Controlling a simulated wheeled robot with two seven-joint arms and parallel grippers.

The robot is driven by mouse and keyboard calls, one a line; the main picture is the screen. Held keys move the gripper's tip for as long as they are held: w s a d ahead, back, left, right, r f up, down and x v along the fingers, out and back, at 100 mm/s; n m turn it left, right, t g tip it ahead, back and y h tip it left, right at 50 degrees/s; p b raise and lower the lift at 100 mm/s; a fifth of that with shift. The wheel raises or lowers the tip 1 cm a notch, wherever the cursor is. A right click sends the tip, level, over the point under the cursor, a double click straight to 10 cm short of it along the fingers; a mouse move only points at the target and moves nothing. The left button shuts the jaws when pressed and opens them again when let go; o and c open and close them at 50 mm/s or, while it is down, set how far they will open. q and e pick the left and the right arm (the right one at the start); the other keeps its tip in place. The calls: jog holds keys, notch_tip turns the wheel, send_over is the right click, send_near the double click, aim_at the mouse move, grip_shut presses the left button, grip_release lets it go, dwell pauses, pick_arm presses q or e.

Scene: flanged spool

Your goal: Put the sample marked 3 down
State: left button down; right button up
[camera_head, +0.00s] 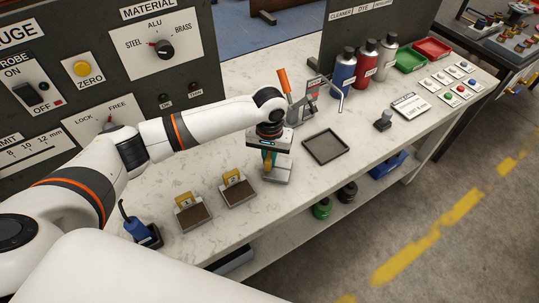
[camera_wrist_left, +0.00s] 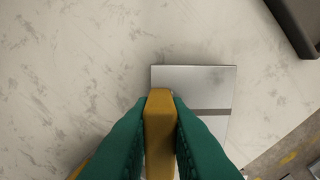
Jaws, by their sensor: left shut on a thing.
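My left gripper (camera_head: 269,156) is over the white bench and shut on the yellow tab of a sample. The sample's silver plate (camera_head: 278,173) shows just below the fingers; I cannot read its mark or tell whether it touches the bench. In the left wrist view, the green fingers (camera_wrist_left: 160,135) pinch the yellow tab (camera_wrist_left: 159,112) from both sides. The silver plate (camera_wrist_left: 195,78) with a darker strip lies beneath, partly hidden by the fingers. My right gripper is not in view.
Two brown-topped samples with yellow tabs, a nearer one (camera_head: 194,217) and a farther one (camera_head: 238,192), stand left on the bench. An empty dark tray (camera_head: 326,147) lies right of the gripper. An orange-handled lever device (camera_head: 285,82) stands behind. Bare bench (camera_head: 235,226) lies in front.

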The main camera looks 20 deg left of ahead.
pick_arm(q)
jog(key=shift+f, duration=0.1)
jog(key=c, duration=1.8)
grip_release()
jog(key=shift+f, duration=0.1)
jog(key=o, duration=0.4)
notch_tip(320, 180, up, 12)
jog(key=b, duration=0.1)
